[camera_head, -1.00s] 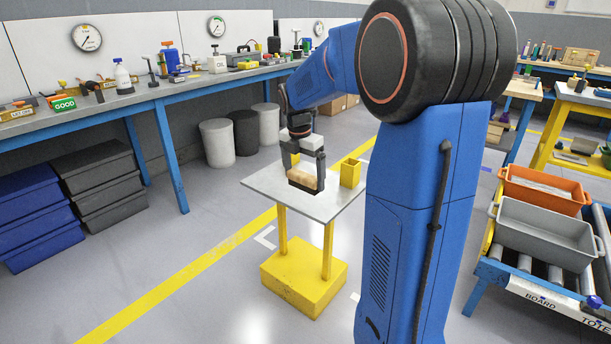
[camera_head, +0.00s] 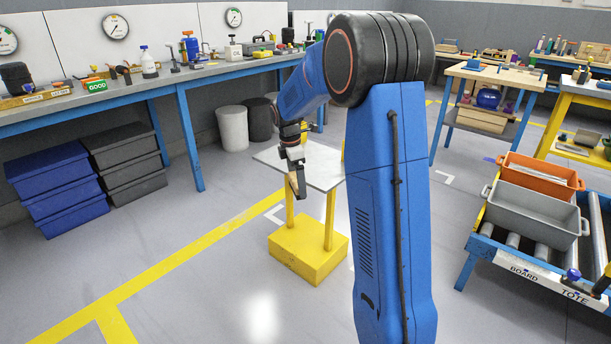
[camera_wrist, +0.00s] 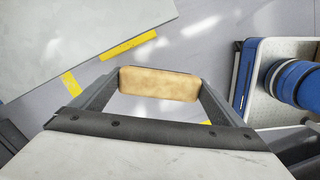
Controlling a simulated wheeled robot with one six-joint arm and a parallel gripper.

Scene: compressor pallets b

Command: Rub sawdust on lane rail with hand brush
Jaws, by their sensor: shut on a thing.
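My gripper (camera_head: 297,178) is shut on the hand brush (camera_head: 292,184), beside the left edge of the small grey-topped stand. In the wrist view, the brush's tan wooden block (camera_wrist: 158,84) sits between the two dark fingers of my gripper (camera_wrist: 158,86). Its bristles are not visible there. The roller conveyor at the right has a blue front rail (camera_head: 545,279) with BOARD and TOTE labels. I cannot tell for sure which part is the lane rail, and I cannot make out sawdust.
The grey stand top (camera_head: 322,165) rests on yellow posts and a yellow base (camera_head: 309,254). A grey tote (camera_head: 535,211) and an orange tote (camera_head: 541,178) sit on the conveyor. Stacked blue bins (camera_head: 58,190) stand at the left. The floor in front is clear.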

